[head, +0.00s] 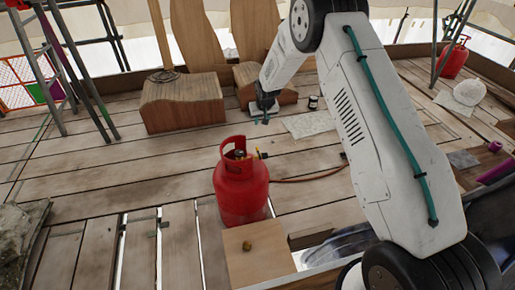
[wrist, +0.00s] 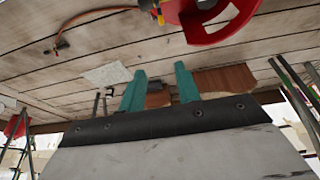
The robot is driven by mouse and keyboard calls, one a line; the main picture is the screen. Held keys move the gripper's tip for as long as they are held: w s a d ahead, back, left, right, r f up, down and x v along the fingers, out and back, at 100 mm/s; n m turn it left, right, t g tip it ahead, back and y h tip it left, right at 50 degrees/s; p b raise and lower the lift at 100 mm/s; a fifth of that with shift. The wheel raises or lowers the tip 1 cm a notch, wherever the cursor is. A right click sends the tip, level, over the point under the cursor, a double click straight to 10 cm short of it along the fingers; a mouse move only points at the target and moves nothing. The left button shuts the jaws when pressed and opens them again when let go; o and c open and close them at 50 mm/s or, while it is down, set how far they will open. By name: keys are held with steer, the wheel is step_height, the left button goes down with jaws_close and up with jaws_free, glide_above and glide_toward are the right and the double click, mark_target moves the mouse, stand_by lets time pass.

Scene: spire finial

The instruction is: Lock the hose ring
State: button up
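A red gas cylinder (head: 241,195) stands upright on the plank deck. Its valve, with a small yellow part (head: 260,154), sits inside the collar. An orange-brown hose (head: 312,178) runs right from the valve side along the deck. The wrist view shows the red collar (wrist: 222,30), the yellow part (wrist: 157,14) and the hose (wrist: 88,20) at the top. I cannot make out the hose ring separately. My gripper (head: 263,118) is above and beyond the cylinder, apart from it. Its teal fingers (wrist: 160,72) are spread with nothing between them.
A wooden board with a small brown knob (head: 248,245) lies in front of the cylinder, near gaps in the deck. Carved wooden blocks (head: 182,103) stand behind. A scaffold frame (head: 50,75) is at left. A paper sheet (head: 310,124) and dark tin (head: 313,102) lie beyond.

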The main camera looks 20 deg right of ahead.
glide_toward(257, 148)
steer(key=shift+d+f+t, duration=0.15)
steer(key=shift+f+t, duration=0.15)
steer(key=shift+f, duration=0.35)
steer(key=x, duration=0.6)
steer(key=shift+x, duration=0.75)
steer(key=shift+c, duration=0.3)
steer(key=shift+w, duration=0.1)
jaws_close()
